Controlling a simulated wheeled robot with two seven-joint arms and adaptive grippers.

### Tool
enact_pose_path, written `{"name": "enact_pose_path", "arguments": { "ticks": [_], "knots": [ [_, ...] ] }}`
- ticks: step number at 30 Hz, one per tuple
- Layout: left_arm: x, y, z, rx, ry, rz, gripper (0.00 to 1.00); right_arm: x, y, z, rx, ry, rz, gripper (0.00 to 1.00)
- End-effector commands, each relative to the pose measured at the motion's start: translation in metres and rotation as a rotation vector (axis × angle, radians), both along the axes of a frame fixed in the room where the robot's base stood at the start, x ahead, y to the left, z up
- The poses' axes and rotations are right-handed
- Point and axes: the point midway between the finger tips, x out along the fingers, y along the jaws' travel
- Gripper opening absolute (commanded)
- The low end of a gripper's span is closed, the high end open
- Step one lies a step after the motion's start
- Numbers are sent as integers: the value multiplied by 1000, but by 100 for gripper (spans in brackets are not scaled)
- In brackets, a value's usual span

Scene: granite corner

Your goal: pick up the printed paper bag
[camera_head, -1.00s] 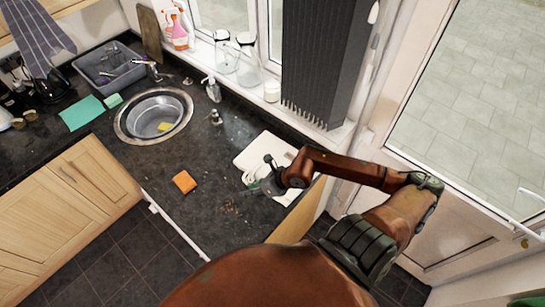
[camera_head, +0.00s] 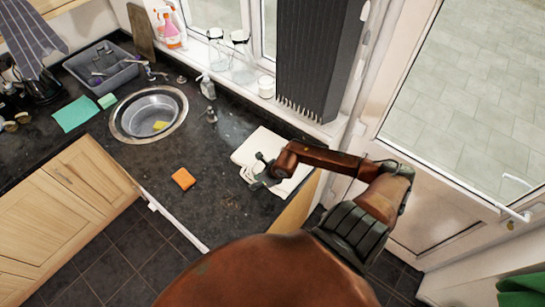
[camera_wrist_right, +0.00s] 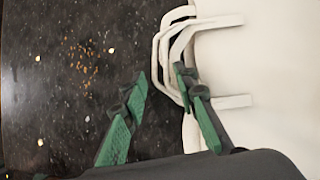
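The white paper bag (camera_head: 262,142) lies flat on the dark counter, partly behind my right arm in the head view. In the right wrist view the bag (camera_wrist_right: 265,70) fills the right side, and its pale handles stick out to the left. No print shows on the visible part. My right gripper (camera_head: 256,170) is at the bag's handle end. In the wrist view the right gripper (camera_wrist_right: 161,82) is open, with one green finger over the dark counter and the other overlapping the handles. I cannot tell whether it touches them. My left gripper is not in view.
An orange sponge (camera_head: 183,178) lies left of the gripper. A round sink (camera_head: 118,126), a soap dispenser (camera_head: 207,88) and a grey basin (camera_head: 112,77) are farther left. Glass jars (camera_head: 242,60) stand on the windowsill. Orange crumbs (camera_wrist_right: 82,62) lie on the counter.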

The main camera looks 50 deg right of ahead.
Motion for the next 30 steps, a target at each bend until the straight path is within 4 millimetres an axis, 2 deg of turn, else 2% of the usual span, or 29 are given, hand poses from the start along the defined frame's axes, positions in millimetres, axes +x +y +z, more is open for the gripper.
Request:
{"name": "enact_pose_path", "arguments": {
  "ticks": [3, 5, 12, 16, 30],
  "knots": [
    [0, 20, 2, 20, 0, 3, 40, -1, -3, -2, 0, 2, -2, 27],
    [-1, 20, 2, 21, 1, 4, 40, -1, -3, -1, 0, 2, -2, 25],
    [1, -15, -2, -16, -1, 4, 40, -1, -3, -1, 1, 1, -2, 8],
    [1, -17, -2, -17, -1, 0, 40, -1, -3, -1, 1, 1, -2, 0],
    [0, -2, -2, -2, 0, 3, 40, 0, -3, 0, 0, 1, -1, 0]
  ]
}}
